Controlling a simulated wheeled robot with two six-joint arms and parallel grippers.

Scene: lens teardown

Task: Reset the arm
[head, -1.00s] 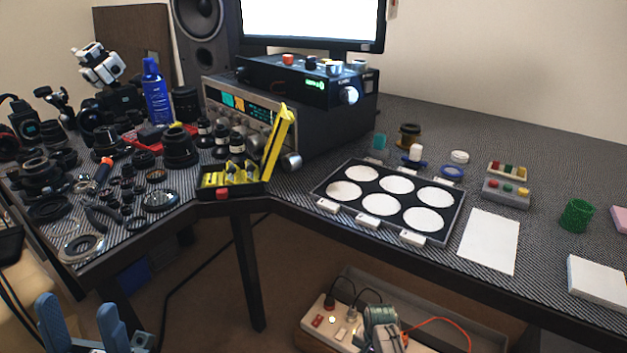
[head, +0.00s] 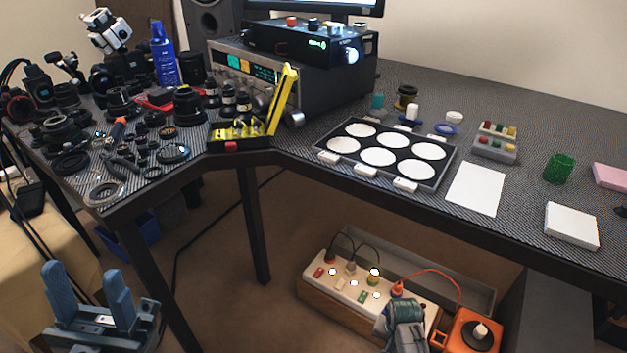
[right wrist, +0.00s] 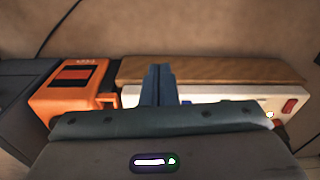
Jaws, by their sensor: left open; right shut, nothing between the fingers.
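My left gripper (head: 88,294) is at the lower left of the head view, below the table edge. Its two blue fingers stand upright and apart, with nothing between them. My right gripper (right wrist: 158,84) is in the middle of the right wrist view, its blue fingers together and empty. It points toward the white power strip (right wrist: 240,98) with a wooden side, beside an orange box (right wrist: 76,88). The right gripper's fingers cannot be made out in the head view, where part of my right arm shows at the bottom, in front of the strip.
The L-shaped table (head: 250,175) carries lens parts on its left wing. A black tray (head: 440,172) with white discs, a white sheet (head: 476,188) and a green mesh cup (head: 558,168) stand on the right. The power strip (head: 345,284) and orange box (head: 474,330) are below the table.

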